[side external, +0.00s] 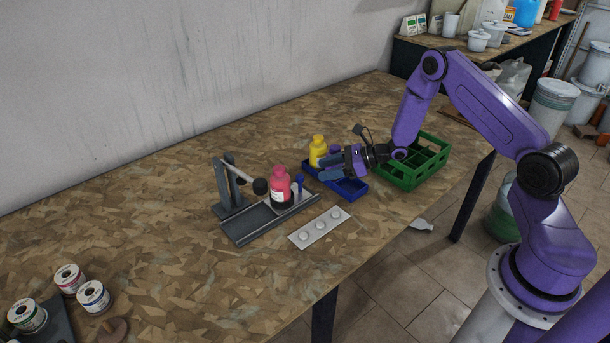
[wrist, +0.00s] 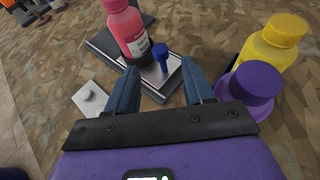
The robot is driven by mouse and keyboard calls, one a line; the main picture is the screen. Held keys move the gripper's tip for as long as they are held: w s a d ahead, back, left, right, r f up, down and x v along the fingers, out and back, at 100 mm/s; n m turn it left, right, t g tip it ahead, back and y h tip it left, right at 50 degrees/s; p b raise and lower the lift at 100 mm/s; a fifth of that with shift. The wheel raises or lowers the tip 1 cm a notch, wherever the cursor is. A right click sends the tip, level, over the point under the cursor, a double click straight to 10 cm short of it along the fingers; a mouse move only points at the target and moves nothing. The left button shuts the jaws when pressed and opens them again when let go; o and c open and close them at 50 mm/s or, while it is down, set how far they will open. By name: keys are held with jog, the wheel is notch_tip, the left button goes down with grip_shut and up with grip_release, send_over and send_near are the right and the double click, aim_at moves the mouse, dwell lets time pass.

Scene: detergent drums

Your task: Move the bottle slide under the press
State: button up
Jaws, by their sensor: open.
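The bottle slide (wrist: 154,83) is a light metal plate in a dark grey rail (side external: 256,227), with an upright blue knob (wrist: 161,56) near its end. A pink bottle (side external: 280,187) with a white label stands upright on it, also seen in the wrist view (wrist: 126,27). The press (side external: 230,187) is a grey stand with a lever and black ball (side external: 260,186), left of the bottle. My gripper (side external: 322,170) is open and empty, right of the slide. In the wrist view its blue fingers (wrist: 160,88) point towards the knob, which lies between their lines, apparently just beyond the tips.
A blue tray (side external: 347,190) beside my gripper holds a yellow bottle (side external: 317,152); a purple-capped container (wrist: 256,83) stands by it. A green crate (side external: 405,181) is further right. A pale strip with round buttons (side external: 319,228) lies in front. Several tins (side external: 93,295) stand at lower left.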

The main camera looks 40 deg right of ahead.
aim_at(302, 176)
jog(key=x, duration=0.7)
jog(key=shift+w+a+f, duration=0.1)
grip_shut()
